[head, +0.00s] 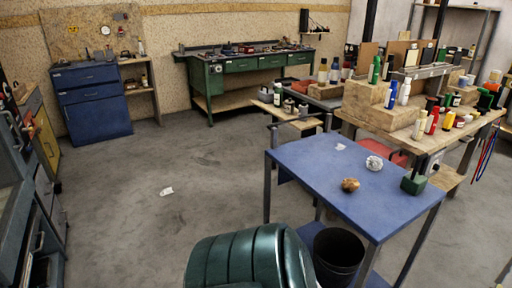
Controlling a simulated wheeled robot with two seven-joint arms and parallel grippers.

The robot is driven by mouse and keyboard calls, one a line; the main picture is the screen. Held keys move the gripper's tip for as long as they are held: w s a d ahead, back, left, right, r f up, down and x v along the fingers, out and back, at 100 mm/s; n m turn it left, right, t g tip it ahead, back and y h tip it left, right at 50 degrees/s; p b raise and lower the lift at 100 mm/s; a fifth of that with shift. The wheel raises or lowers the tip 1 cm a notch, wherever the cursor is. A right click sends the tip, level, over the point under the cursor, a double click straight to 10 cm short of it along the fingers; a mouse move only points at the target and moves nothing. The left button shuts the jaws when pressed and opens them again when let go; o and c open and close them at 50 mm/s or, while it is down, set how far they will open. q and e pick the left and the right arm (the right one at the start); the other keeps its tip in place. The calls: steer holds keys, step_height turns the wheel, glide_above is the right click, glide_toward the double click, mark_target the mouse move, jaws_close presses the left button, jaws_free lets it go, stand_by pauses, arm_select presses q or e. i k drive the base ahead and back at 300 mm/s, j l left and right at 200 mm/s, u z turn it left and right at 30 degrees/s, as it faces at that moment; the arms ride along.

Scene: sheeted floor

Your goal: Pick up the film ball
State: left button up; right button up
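A crumpled whitish, silvery ball (374,163), which looks like the film ball, rests on the blue table (312,165) toward its far right side. A brown-gold crumpled ball (350,185) lies nearer on the same table. A small flat white scrap (340,146) lies near the table's back edge. Another small white crumpled piece (166,191) lies on the grey floor to the left. Neither of my grippers shows in the head view.
A green padded chair (240,262) stands at the bottom centre, close to the blue table. A black bin (338,252) is under the table. A green block-like item (413,184) sits at the table's right corner. A crowded bottle bench (405,122) stands behind. The left floor is open.

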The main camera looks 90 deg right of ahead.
mark_target(373, 163)
steer(key=z, duration=3.65)
steer(key=u, duration=0.4)
steer(key=l+u, duration=0.2)
steer(key=u, duration=0.25)
steer(key=i+l+u, duration=0.1)
steer(key=u, duration=0.3)
steer(key=l+u, duration=0.35)
steer(key=l, duration=0.25)
steer(key=k+l+u, duration=0.1)
steer(key=l+u, duration=0.2)
steer(key=l, duration=0.3)
steer(key=k+l+u, duration=0.1)
steer(key=l+u, duration=0.25)
steer(key=l, duration=0.25)
steer(key=k+l, duration=0.15)
steer(key=l, duration=0.3)
steer(key=k+l, duration=0.1)
steer(key=l, duration=0.3)
steer(key=k+l, duration=0.15)
steer(key=l, duration=0.3)
